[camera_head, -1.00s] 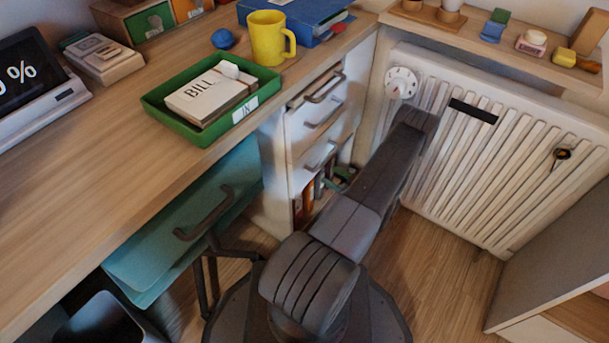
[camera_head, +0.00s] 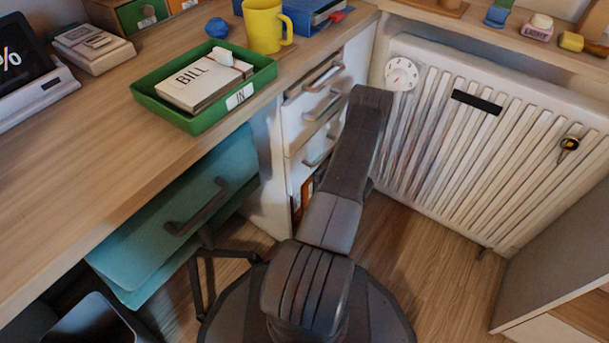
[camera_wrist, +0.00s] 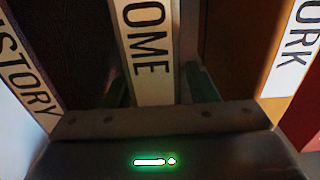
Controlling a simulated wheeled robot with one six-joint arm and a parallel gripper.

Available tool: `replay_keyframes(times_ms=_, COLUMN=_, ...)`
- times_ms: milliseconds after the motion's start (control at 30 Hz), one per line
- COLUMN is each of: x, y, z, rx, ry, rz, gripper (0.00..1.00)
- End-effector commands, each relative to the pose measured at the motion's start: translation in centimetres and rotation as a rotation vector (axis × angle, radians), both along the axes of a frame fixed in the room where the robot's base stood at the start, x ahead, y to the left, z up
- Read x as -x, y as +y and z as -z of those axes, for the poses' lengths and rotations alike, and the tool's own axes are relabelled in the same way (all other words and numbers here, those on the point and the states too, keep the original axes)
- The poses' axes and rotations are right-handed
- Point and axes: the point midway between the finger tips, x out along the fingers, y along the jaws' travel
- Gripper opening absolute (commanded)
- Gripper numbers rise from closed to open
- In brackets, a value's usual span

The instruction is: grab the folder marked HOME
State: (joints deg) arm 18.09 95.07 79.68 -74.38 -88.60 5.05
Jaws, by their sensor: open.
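The folder marked HOME (camera_wrist: 147,50) stands upright in the wrist view, with "OME" readable on its white spine label. My gripper (camera_wrist: 158,88) is open, its two dark fingers on either side of this folder. I cannot tell whether either finger touches it. In the head view my arm hides the gripper and most of the low shelf of folders; only an orange-red sliver of folders (camera_head: 304,198) shows beside the arm.
A folder labelled "ISTORY" (camera_wrist: 25,85) stands left and an orange one labelled "ORK" (camera_wrist: 292,55) right, close to the gripper. Drawers (camera_head: 312,110) are above the shelf, a radiator (camera_head: 480,150) to the right. A green tray (camera_head: 190,118) sits on the desk.

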Motion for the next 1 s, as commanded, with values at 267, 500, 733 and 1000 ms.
replay_keyframes(times_ms=267, x=0.0, y=0.0, z=0.0, rx=0.0, ry=0.0, rz=0.0, gripper=0.25)
replay_keyframes(times_ms=500, x=0.0, y=0.0, z=-0.1, rx=0.0, ry=0.0, rz=0.0, gripper=0.0)
replay_keyframes(times_ms=733, x=0.0, y=0.0, z=-0.1, rx=0.0, ry=0.0, rz=0.0, gripper=0.0)
replay_keyframes(times_ms=1000, x=0.0, y=0.0, z=-2.3, rx=0.001, ry=-0.001, rz=0.0, gripper=0.0)
